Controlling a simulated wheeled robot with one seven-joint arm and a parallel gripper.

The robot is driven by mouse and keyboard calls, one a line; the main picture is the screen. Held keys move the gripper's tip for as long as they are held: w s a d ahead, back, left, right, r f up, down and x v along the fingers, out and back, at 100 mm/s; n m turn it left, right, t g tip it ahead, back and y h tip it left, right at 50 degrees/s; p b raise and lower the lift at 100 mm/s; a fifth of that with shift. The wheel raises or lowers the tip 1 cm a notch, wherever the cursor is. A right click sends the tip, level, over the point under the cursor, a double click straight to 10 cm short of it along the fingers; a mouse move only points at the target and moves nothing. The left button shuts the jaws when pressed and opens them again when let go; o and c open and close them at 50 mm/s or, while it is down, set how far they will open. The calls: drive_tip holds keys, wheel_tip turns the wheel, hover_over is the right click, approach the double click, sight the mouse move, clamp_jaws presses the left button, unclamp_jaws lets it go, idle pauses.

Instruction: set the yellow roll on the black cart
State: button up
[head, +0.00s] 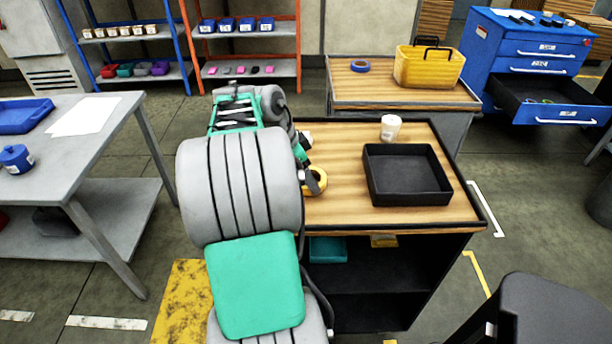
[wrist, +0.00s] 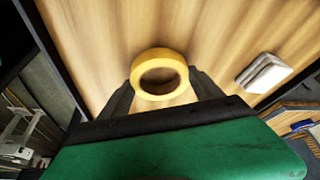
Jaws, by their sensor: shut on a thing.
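The yellow roll (wrist: 159,58) is a ring of tape between the two fingers of my gripper (wrist: 160,88) in the wrist view. The gripper is shut on it. In the head view the yellow roll (head: 318,180) shows at the left part of the black cart's wooden top, partly hidden by my arm. My gripper (head: 308,181) is mostly hidden there too. The black cart (head: 340,215) has a wood top with a dark rim and open shelves below. I cannot tell whether the roll touches the top or is held just above it.
Behind is another cart (head: 400,105) with a yellow basket (head: 428,68) and a blue roll (head: 360,65). A grey table (head: 100,130) stands left. Bare wood lies between roll and tray.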

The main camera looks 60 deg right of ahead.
drive_tip(key=shift+f, duration=0.15)
drive_tip(key=shift+f, duration=0.15)
drive_tip(key=o, duration=1.5)
drive_tip(key=shift+o, duration=0.2)
